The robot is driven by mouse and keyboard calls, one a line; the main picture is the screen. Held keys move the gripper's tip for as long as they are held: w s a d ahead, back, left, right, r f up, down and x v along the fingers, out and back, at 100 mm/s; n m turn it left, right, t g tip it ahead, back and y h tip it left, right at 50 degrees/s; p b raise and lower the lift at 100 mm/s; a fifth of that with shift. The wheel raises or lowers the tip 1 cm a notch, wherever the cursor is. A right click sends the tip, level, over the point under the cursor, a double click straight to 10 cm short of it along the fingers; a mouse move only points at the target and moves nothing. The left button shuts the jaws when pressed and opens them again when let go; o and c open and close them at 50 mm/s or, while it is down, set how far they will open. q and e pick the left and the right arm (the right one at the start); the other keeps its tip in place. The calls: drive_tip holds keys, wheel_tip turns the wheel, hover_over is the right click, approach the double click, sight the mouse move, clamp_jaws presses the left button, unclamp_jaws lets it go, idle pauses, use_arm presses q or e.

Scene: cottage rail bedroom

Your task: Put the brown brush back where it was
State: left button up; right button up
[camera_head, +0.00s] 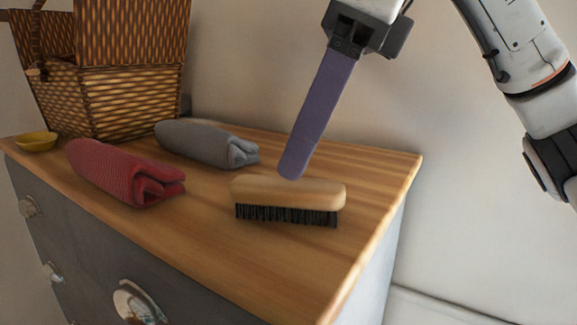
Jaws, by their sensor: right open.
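The brown brush (288,190) has a light wooden back and dark bristles. It rests bristles down on the dresser's wooden top (200,235), near the right end. My right gripper (293,172) comes down from above with its purple finger tip just above or behind the brush's back. Its fingers line up in this view, so only one shows clearly. It is open and holds nothing; whether it touches the brush I cannot tell. My left gripper is not in view.
A folded grey cloth (205,144) and a folded red cloth (122,172) lie left of the brush. A wicker basket (125,100) with its lid up and a small yellow bowl (36,142) stand at the far left. A wall is behind. The dresser top in front of the brush is clear.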

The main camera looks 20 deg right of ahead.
drive_tip(key=p+v, duration=0.1)
drive_tip(key=v, duration=0.5)
idle(1.3)
